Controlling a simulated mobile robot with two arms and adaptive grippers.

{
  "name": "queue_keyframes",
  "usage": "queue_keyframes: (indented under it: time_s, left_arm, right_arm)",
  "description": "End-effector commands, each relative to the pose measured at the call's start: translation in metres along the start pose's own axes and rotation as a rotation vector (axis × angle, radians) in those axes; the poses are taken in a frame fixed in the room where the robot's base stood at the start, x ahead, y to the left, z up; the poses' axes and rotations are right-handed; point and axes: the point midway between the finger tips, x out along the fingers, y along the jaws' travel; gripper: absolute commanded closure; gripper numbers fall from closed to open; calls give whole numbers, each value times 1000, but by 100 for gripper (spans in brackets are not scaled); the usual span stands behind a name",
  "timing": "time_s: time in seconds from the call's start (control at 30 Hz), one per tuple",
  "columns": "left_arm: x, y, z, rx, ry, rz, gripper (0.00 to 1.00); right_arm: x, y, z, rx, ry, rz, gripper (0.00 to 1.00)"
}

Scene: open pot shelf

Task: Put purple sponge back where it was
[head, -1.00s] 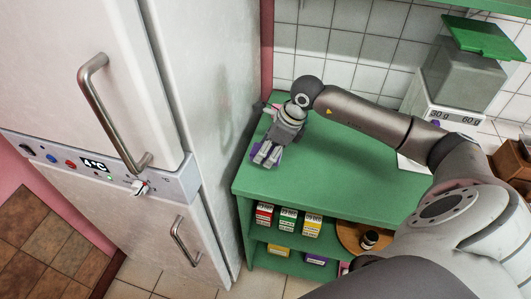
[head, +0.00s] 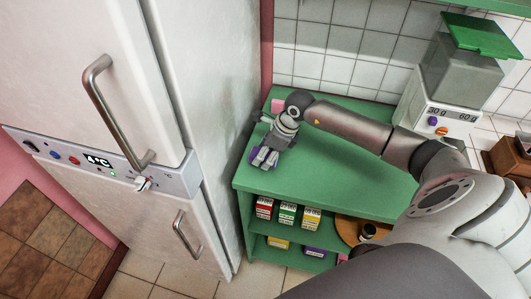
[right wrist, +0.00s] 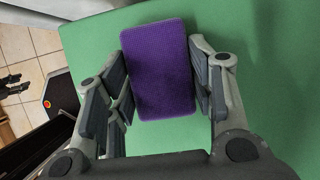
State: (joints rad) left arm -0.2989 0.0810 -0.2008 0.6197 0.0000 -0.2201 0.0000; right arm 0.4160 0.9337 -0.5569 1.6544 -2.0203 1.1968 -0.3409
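The purple sponge (right wrist: 160,68) shows almost whole in the right wrist view, between the two fingers of my right gripper (right wrist: 162,75). The finger pads lie against its left and right sides, so the gripper looks shut on it. In the head view my right gripper (head: 265,156) points down at the left part of the green shelf top (head: 340,175), near the fridge. Only a strip of the purple sponge (head: 254,153) shows there beside the fingers. I cannot tell whether the sponge touches the surface.
The white fridge (head: 200,90) stands close on the left. A pink block (head: 277,105) lies behind my gripper. A scale (head: 440,118) with a green-lidded container stands at the back right. Small boxes (head: 287,213) fill the shelf below. The middle of the green top is clear.

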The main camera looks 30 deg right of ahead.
Motion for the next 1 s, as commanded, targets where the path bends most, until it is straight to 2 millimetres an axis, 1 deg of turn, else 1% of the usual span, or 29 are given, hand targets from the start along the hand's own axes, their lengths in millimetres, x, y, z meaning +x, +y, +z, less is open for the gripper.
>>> queue_keyframes:
  time_s: [0.03,0.1,0.13,0.4,0.57,0.67,0.9,1.0]
  left_arm:
    - [0,0,0,0,-1,0,60]
    - [0,0,1,0,-1,1,60]
    - [0,0,1,0,-1,1,60]
    - [-1,1,1,0,-1,1,60]
    - [-5,1,0,0,-1,2,60]
    - [3,2,2,0,-2,2,60]
    - [18,2,3,-1,-1,2,60]
    - [22,2,3,-1,-1,2,60]
  right_arm:
    - [0,0,0,0,1,0,41]
    - [0,0,0,0,1,1,32]
    - [0,0,0,0,1,1,30]
    - [0,0,0,0,1,1,30]
    - [-6,0,2,0,1,0,30]
    - [-21,-2,0,-2,0,-4,30]
    - [-73,-2,0,-2,1,-6,30]
    - [-92,-1,0,-2,1,-4,30]
